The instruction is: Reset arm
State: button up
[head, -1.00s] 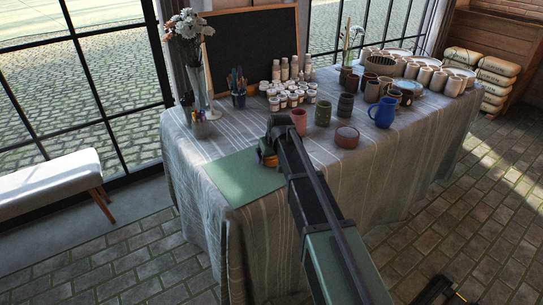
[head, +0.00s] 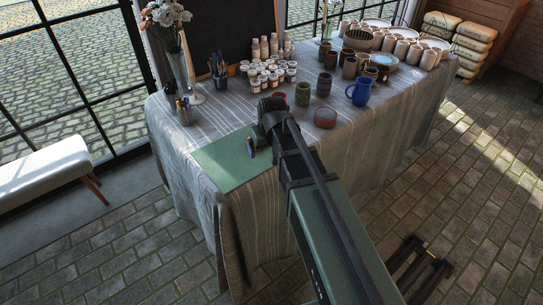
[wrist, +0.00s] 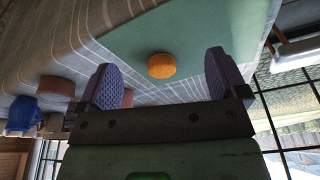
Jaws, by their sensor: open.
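My gripper (head: 251,147) is at the end of my dark arm, over the right part of the green mat (head: 226,165) on the cloth-covered table. In the wrist view, its two purple ridged fingers (wrist: 162,78) stand wide apart with nothing held between them. A round orange piece (wrist: 161,66) lies on the green mat, which also shows in the wrist view (wrist: 205,30). The orange piece appears between the fingers in the picture, but apart from them. In the head view my arm hides it.
Several white paint jars (head: 270,77), a brush holder (head: 219,75) and a pen cup (head: 184,112) stand further back. The mat's left part is clear.

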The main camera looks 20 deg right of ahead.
jog(key=s+m+g, duration=0.1)
jog(key=s+g, duration=0.1)
jog(key=s, duration=1.4)
jog(key=shift+s+f+g+h, duration=0.2)
jog(key=shift+s+g+h, duration=0.1)
jog(key=shift+s, duration=0.05)
notch_tip(320, 180, up, 6)
jog(key=p, duration=0.5)
jog(key=shift+a+f, duration=0.1)
jog(key=shift+f, duration=0.15)
